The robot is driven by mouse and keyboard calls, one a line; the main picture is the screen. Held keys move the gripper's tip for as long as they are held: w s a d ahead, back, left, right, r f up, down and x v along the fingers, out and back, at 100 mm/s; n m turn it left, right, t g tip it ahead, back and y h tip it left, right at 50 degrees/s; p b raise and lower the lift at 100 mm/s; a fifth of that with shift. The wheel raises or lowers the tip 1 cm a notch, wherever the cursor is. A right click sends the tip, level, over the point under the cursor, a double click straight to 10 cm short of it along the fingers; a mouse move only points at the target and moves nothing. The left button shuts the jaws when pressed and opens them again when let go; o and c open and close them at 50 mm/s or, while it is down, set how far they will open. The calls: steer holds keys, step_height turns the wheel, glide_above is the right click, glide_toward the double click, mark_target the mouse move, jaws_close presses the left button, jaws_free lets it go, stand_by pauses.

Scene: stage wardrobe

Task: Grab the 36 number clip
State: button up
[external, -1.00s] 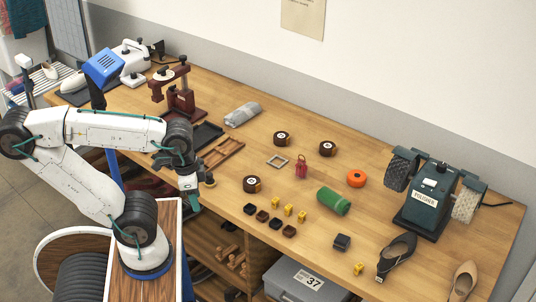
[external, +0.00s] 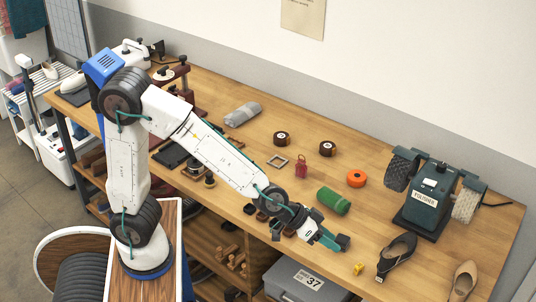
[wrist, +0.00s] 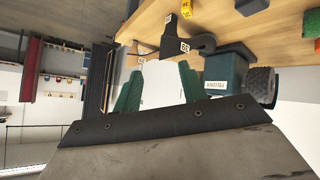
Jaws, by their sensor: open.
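Several small number clips lie on the wooden bench, but I cannot read a 36 on any of them. A yellow clip (external: 359,269) lies near the front edge and also shows in the wrist view (wrist: 188,10). A dark block-like clip (external: 343,243) lies just beyond my gripper; a dark block also shows at the top of the wrist view (wrist: 250,6). My gripper (external: 329,239) is open and empty, reaching over the front of the bench beside that dark clip. Its green fingers show in the wrist view (wrist: 160,88).
A green roll (external: 333,201) and an orange ring (external: 357,178) lie behind my gripper. A dark shoe (external: 400,249), a beige shoe (external: 464,281) and a polisher (external: 427,200) stand at right. A grey box marked 37 (external: 287,284) sits below the bench edge.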

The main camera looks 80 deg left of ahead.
mark_target(360, 265)
steer(key=w+f+n+y, duration=0.1)
steer(key=w+f+y, duration=0.1)
steer(key=f, duration=0.2)
steer(key=w+f+n+t+y, duration=0.1)
steer(key=w+f+y, duration=0.2)
steer(key=f, duration=0.2)
steer(key=w+f+n+t+y, duration=0.1)
steer(key=w+f+y, duration=0.1)
steer(key=f, duration=0.3)
steer(key=shift+w+d+y, duration=0.15)
steer(key=shift+d+y, duration=0.2)
steer(key=shift+y, duration=0.25)
steer(key=x, duration=0.7)
steer(key=shift+w+a, duration=0.1)
steer(key=shift+a, duration=0.25)
jaws_close()
